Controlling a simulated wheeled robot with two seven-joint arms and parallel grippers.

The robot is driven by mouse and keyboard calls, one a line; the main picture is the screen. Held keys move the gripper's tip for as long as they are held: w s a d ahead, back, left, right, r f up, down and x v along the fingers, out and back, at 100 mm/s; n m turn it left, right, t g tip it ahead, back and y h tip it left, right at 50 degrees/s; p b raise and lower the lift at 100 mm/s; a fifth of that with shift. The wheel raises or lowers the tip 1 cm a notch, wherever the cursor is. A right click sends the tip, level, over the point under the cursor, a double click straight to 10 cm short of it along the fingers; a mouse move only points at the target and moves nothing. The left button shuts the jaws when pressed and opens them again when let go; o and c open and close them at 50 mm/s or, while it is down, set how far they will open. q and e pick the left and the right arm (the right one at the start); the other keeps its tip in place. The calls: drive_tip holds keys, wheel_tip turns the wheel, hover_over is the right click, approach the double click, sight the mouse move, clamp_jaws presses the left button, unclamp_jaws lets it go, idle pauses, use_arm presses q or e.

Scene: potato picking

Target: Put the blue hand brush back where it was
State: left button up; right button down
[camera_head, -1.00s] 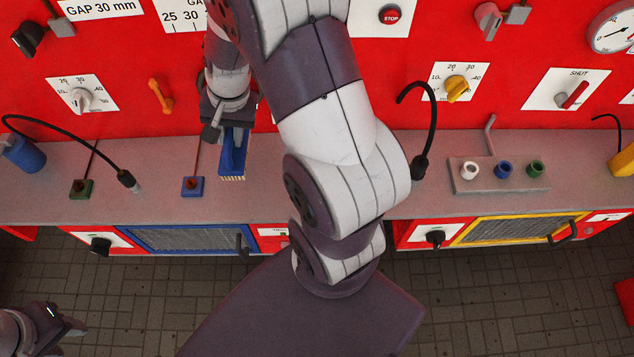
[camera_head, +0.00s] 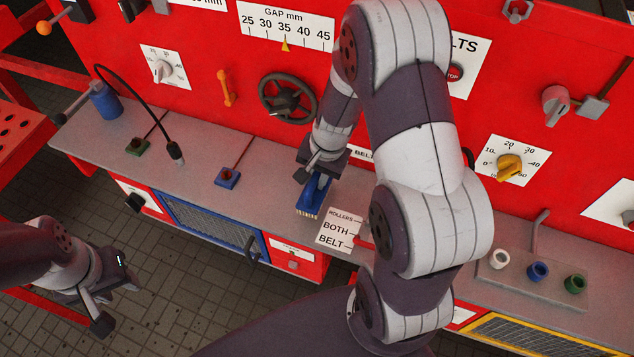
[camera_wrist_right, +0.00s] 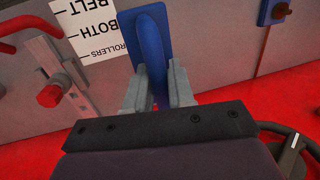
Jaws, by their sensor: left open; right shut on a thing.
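The blue hand brush (camera_head: 311,194) is upright with its pale bristles down, at the grey ledge (camera_head: 200,160) in the head view. I cannot tell whether the bristles touch the ledge. My right gripper (camera_head: 318,172) is above it and shut on its handle. In the right wrist view the blue brush (camera_wrist_right: 148,40) stands between the two fingers of my right gripper (camera_wrist_right: 160,85). My left gripper (camera_head: 116,300) is open and empty, over the tiled floor at the lower left.
A black gooseneck (camera_head: 174,152) arches over the ledge.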

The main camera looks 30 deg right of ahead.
sight(323, 189)
drive_tip(key=f, duration=0.4)
drive_tip(key=shift+w+a, duration=0.1)
drive_tip(key=shift+a, duration=0.15)
drive_tip(key=shift+w+f, duration=0.1)
drive_tip(key=shift+w, duration=0.05)
drive_tip(key=shift+d+f, duration=0.15)
drive_tip(key=c, duration=1.3)
unclamp_jaws()
drive_tip(key=shift+s, duration=0.2)
drive_tip(key=o, duration=0.3)
drive_tip(key=shift+w, duration=0.1)
drive_tip(key=shift+o, duration=0.2)
drive_tip(key=shift+r, duration=0.5)
wheel_tip(323, 189, up, 11)
drive_tip(key=s+d, duration=0.1)
drive_tip(key=s, duration=0.1)
drive_tip(key=s+a+n+h, duration=0.1)
drive_tip(key=s+a+n, duration=0.5)
drive_tip(key=n, duration=0.4)
drive_tip(key=shift+s+a+r+h, duration=0.15)
drive_tip(key=shift+s+a+h, duration=0.15)
drive_tip(key=shift+s, duration=0.3)
